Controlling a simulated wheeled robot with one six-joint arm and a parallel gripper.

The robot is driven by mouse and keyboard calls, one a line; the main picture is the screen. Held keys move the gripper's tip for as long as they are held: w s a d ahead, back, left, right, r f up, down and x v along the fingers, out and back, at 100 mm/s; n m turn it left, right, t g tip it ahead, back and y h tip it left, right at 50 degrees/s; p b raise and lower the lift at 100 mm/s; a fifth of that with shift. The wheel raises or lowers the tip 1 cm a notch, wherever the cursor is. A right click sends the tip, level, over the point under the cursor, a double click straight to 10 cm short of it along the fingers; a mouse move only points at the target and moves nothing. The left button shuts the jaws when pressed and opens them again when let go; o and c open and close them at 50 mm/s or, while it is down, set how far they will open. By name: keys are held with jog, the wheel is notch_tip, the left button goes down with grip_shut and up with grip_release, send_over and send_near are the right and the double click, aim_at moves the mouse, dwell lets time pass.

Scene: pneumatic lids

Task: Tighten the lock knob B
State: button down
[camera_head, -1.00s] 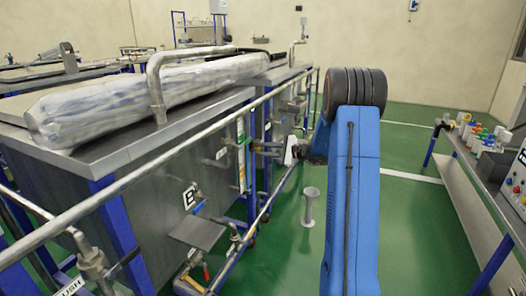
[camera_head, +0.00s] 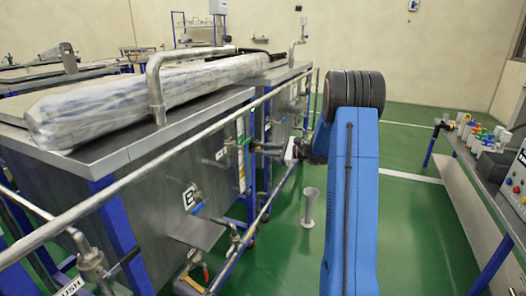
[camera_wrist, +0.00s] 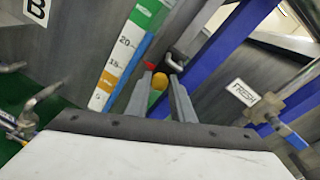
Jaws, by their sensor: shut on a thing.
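In the wrist view an orange knob (camera_wrist: 159,82) sits between the two grey fingers of my gripper (camera_wrist: 160,88). The fingers are shut on its sides and hide part of it. No label shows on the knob itself. A plate marked B (camera_wrist: 37,10) is at the upper left of the wrist view. A striped level scale (camera_wrist: 125,52) with the numbers 20 and 15 runs just left of the knob. In the head view my gripper is at the tank front, and the knob cannot be made out there.
A dark metal hook-like part (camera_wrist: 184,52) is close above the right finger. A blue frame post (camera_wrist: 225,58) and a FRESH plate (camera_wrist: 242,92) are to the right. A long rail (camera_head: 180,163) runs before the tanks. A grey funnel-shaped stand (camera_head: 310,206) is on the green floor.

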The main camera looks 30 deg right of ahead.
jog(key=c, duration=1.5)
grip_release()
jog(key=shift+c, duration=0.2)
jog(key=shift+d, duration=0.1)
jog(key=v, duration=1.7)
jog(key=shift+s, duration=0.25)
